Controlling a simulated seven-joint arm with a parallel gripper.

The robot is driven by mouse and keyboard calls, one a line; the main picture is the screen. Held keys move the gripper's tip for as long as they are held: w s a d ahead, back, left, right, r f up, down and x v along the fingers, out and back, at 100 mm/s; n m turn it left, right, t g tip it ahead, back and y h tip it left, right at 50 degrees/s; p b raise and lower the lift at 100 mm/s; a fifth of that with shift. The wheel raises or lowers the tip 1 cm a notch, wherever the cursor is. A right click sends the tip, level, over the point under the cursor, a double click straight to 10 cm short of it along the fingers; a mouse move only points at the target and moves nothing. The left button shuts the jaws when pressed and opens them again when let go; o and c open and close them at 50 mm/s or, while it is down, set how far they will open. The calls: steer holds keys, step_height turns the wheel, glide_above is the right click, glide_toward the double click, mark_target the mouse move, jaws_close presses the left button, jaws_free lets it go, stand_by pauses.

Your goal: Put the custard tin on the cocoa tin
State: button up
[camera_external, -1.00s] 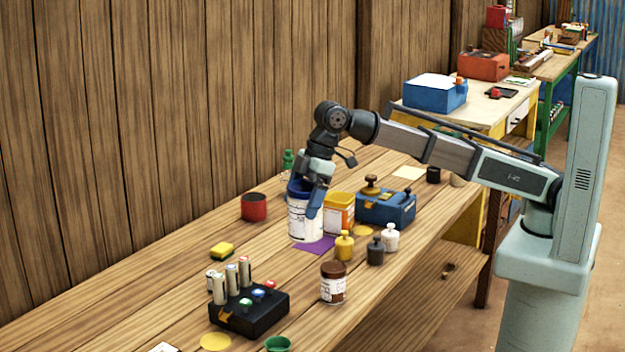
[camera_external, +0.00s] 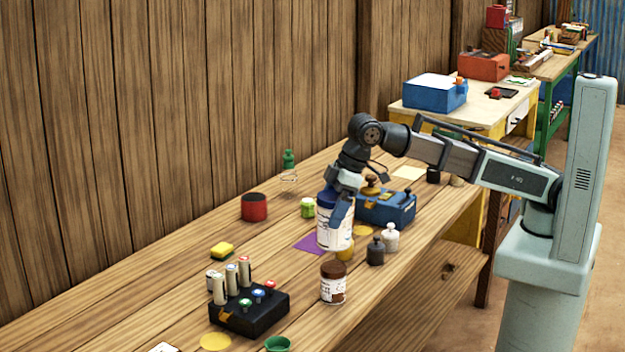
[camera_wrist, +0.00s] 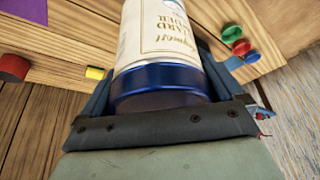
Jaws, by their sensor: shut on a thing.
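The custard tin (camera_external: 332,232) is white with a blue lid and is held upright in my gripper (camera_external: 340,208). In the wrist view the tin (camera_wrist: 160,40) fills the space between the fingers, its blue lid nearest the camera. My gripper is shut on it. The cocoa tin (camera_external: 333,288), with a brown lid and a white and brown label, stands on the bench nearer the camera. In the external view the custard tin's bottom shows just above the cocoa tin's lid, with a gap between. I cannot make out the cocoa tin in the wrist view.
A black block with batteries (camera_external: 240,312) stands left of the cocoa tin. A yellow weight (camera_external: 346,252), a dark weight (camera_external: 376,252) and a white weight (camera_external: 391,238) stand close right. Behind are a blue scale box (camera_external: 392,210), a purple mat (camera_external: 308,243) and a red pot (camera_external: 254,208).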

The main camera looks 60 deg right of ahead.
mark_target(331, 231)
steer(key=shift+f, duration=3.05)
steer(key=shift+f, duration=0.1)
steer(key=o, duration=0.9)
steer(key=shift+v, duration=6.1)
